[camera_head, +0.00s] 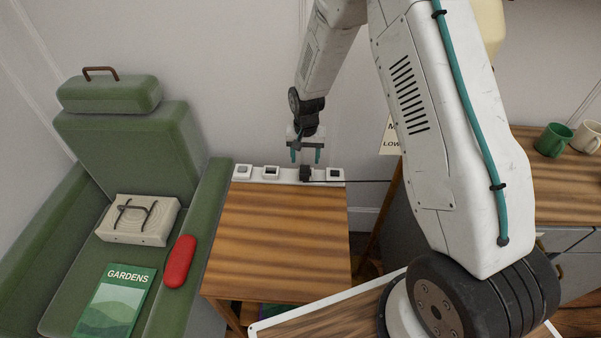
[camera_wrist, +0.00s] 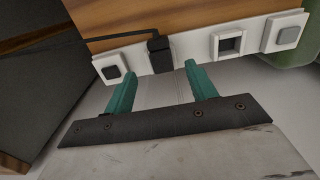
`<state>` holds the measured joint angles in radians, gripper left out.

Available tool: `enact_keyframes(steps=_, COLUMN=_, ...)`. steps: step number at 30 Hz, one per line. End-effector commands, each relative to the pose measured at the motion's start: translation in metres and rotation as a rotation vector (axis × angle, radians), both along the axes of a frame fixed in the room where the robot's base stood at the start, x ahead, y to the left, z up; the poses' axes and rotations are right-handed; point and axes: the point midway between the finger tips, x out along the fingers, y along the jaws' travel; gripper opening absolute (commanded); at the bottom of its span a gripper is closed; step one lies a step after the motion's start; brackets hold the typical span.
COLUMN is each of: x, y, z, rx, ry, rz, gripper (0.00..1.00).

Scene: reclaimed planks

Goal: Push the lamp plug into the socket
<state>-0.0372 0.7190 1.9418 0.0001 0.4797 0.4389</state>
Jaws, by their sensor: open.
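The black lamp plug (camera_head: 305,174) is at the white socket strip (camera_head: 319,174) along the table's back edge. Its cable runs off to the right. In the wrist view the plug (camera_wrist: 160,56) stands at the strip (camera_wrist: 190,46), and I cannot tell how deep it sits. An empty, dark square opening (camera_wrist: 229,43) is beside it. My gripper (camera_head: 306,157) hangs just above and behind the plug, pointing down. In the wrist view its teal fingers (camera_wrist: 160,70) are apart, with the plug just beyond the gap between their tips; nothing is held.
The striped wooden table top (camera_head: 280,230) is clear. A green armchair (camera_head: 135,130) at left holds a boxed item (camera_head: 140,220), a red case (camera_head: 180,262) and a gardens book (camera_head: 115,302). Mugs (camera_head: 555,139) stand on the cabinet at right. A wall is close behind the strip.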

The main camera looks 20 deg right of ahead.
Motion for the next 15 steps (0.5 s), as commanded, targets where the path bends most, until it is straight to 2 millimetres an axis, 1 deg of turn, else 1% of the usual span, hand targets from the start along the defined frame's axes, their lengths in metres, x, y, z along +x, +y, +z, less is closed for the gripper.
enact_keyframes(steps=9, x=0.002, y=0.001, z=-0.045, rx=0.000, ry=0.003, rz=0.001, gripper=0.56)
enact_keyframes(steps=12, x=0.002, y=0.002, z=-0.054, rx=-0.001, ry=0.001, rz=0.002, gripper=0.56)
enact_keyframes(steps=15, x=0.002, y=0.002, z=-0.057, rx=0.000, ry=0.000, rz=0.003, gripper=0.56)
